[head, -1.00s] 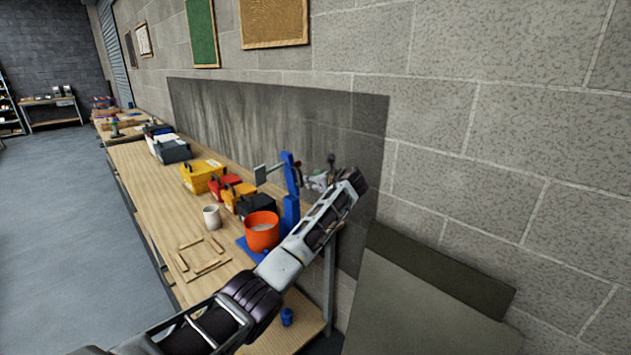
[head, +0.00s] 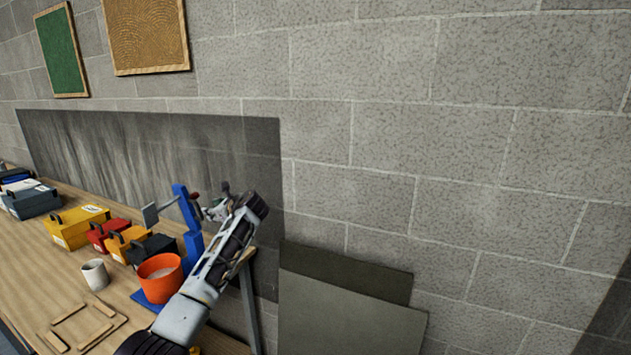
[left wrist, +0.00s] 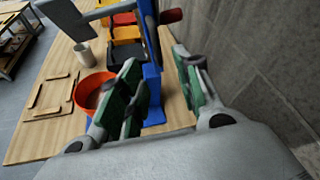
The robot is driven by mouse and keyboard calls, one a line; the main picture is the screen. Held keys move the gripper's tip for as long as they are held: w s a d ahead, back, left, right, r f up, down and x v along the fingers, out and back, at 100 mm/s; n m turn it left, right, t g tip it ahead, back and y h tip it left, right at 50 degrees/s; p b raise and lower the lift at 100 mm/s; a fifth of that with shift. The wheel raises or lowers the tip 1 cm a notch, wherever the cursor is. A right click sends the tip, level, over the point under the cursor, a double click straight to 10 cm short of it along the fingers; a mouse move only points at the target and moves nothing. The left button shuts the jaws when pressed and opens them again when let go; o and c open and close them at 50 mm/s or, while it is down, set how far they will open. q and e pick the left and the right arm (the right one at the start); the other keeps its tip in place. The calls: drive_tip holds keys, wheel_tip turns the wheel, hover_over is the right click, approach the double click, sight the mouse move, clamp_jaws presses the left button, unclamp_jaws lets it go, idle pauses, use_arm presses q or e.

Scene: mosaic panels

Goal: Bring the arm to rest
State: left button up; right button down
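My left arm (head: 208,275) reaches up from the bottom of the head view, over the bench end beside the orange pot. Its gripper (head: 217,208) shows small beside the arm's far end, near a blue upright stand (head: 187,225). In the left wrist view, the two green-padded fingers of my left gripper (left wrist: 160,85) are spread with a gap between them. The blue stand (left wrist: 152,85) shows in that gap, and no held object is visible. I cannot tell how far the stand is from the fingers. My right gripper is in neither view.
The wooden bench (head: 25,290) holds an orange pot (head: 158,280), a white mug (head: 95,274), a wooden frame (head: 82,325) and several coloured boxes (head: 75,227). Panels (head: 350,315) lean on the block wall right of the bench.

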use_arm(q)
drive_tip(key=w+d+f+n+t+h, duration=0.4)
drive_tip(key=w+d+n+t+h, duration=0.3)
drive_tip(key=w+d+n+h, duration=0.45)
drive_tip(key=s+f+n+g, duration=0.15)
drive_tip(key=s+f, duration=0.45)
drive_tip(key=f, duration=0.8)
drive_tip(key=s+f+n+g, duration=0.1)
drive_tip(key=s+f+n, duration=0.35)
drive_tip(key=f, duration=0.95)
drive_tip(key=s+f+n+g, duration=0.15)
drive_tip(key=s+f, duration=0.55)
drive_tip(key=f, duration=0.7)
drive_tip(key=s+a+f+g, duration=0.1)
drive_tip(key=s+f+g, duration=0.2)
drive_tip(key=s+f, duration=1.15)
drive_tip(key=s+a+f+g, duration=0.1)
drive_tip(key=s+f+g, duration=0.2)
drive_tip(key=s+f, duration=1.2)
drive_tip(key=s+f+g, duration=0.2)
drive_tip(key=s+f, duration=0.1)
drive_tip(key=s, duration=1.7)
drive_tip(key=s+f+g, duration=0.2)
drive_tip(key=s+f, duration=0.2)
drive_tip(key=s, duration=1.7)
drive_tip(key=shift+s+a+f+b, duration=0.15)
drive_tip(key=shift+b, duration=0.25)
